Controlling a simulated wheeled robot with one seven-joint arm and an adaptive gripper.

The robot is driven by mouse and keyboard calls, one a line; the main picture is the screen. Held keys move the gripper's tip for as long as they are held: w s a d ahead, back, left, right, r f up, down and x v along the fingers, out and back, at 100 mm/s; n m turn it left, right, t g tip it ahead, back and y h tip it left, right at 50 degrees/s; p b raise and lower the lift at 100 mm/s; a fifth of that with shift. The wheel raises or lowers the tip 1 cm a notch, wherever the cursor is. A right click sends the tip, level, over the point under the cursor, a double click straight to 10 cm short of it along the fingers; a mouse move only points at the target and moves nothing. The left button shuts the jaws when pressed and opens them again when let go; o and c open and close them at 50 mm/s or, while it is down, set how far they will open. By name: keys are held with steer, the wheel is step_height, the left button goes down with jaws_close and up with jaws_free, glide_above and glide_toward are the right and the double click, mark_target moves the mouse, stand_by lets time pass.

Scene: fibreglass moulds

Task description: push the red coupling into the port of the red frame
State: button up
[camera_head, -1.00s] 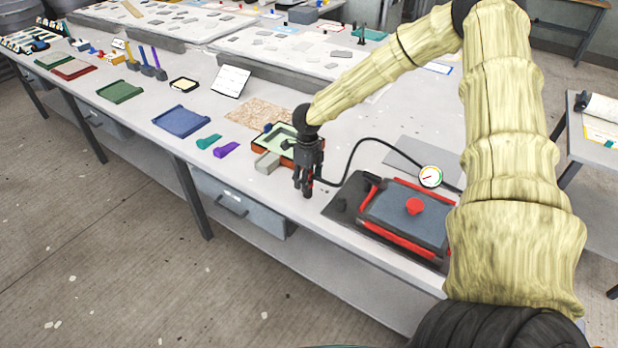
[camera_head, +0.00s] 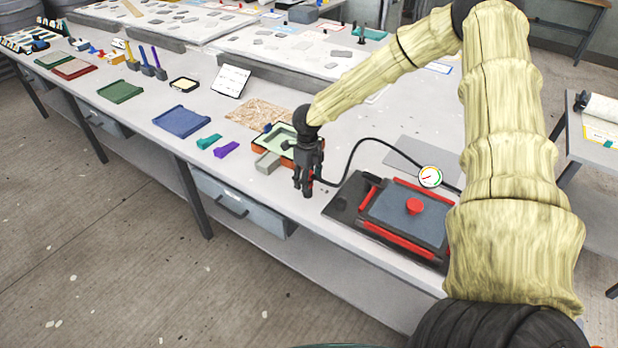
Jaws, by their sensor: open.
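The red frame (camera_head: 396,243) lies on the bench at the right, with red bars along its edges around a blue-grey panel. A red knob (camera_head: 414,206) stands on the panel. I cannot make out the port clearly; a dark block (camera_head: 372,179) sits at the frame's back left corner. My gripper (camera_head: 303,191) points down over the bench's front part, left of the frame and apart from it. Its fingers are open. A small red bit (camera_head: 311,183), probably the red coupling, shows at the fingers, mostly hidden by them. I cannot tell whether they touch it.
An orange-rimmed tray (camera_head: 262,147) and a grey block (camera_head: 268,162) stand close left of the gripper. The bench's front edge is near.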

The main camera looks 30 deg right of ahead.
jaws_close()
steer(key=shift+r, duration=0.2)
steer(key=shift+r+p, duration=0.6)
steer(key=shift+r, duration=0.05)
steer(key=shift+r, duration=0.25)
steer(key=shift+r+p, duration=1.65)
steer(key=shift+r, duration=0.3)
